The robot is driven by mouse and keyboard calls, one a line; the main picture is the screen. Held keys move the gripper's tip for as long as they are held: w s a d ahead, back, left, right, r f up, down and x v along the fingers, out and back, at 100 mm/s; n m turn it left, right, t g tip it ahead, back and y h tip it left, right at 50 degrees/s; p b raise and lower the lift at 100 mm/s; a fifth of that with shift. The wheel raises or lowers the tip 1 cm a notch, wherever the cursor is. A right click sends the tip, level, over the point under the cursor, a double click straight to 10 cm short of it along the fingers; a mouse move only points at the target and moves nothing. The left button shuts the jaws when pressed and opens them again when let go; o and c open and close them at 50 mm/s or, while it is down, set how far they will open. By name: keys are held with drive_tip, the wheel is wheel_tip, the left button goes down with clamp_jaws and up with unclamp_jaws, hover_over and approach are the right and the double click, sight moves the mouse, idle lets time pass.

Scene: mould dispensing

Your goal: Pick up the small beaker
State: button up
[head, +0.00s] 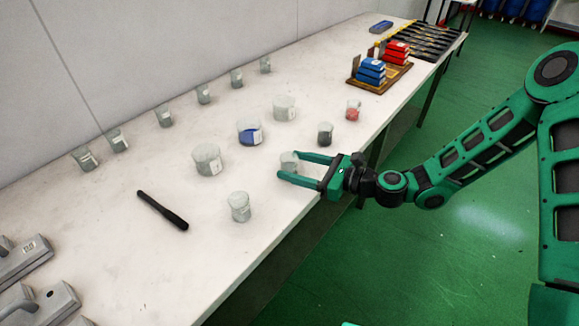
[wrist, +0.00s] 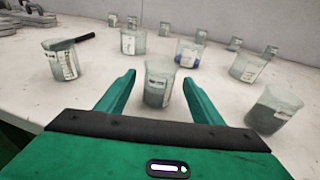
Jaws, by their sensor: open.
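A small clear beaker (head: 289,159) with a white label stands upright on the white table near its front edge. In the wrist view the small beaker (wrist: 158,84) shows between the fingers, with greyish contents. My gripper (head: 280,164) is open and low over the table, with one finger on each side of this beaker. In the wrist view both fingers of my gripper (wrist: 159,77) are spread with a visible gap to the beaker. Whether either finger touches it cannot be told from the head view.
Another small beaker (head: 239,207), a larger beaker (head: 207,161), a blue-filled beaker (head: 249,132) and a dark-filled beaker (head: 325,134) stand nearby. A black rod (head: 162,210) lies at left. Several beakers line the wall. A wooden tray (head: 365,84) holds blue and red boxes.

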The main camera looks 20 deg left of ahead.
sight(288, 153)
drive_tip(key=shift+x, duration=1.15)
drive_tip(key=c, duration=1.2)
drive_tip(key=shift+o, duration=0.2)
drive_tip(key=shift+r, duration=0.1)
drive_tip(key=shift+r, duration=0.45)
drive_tip(key=r, duration=0.3)
drive_tip(key=shift+s+r, duration=0.25)
drive_tip(key=s+a+r, duration=0.4)
drive_tip(key=s+r, duration=0.2)
drive_tip(key=s, duration=0.4)
wheel_tip(288, 153, up, 10)
drive_tip(key=shift+r, duration=0.2)
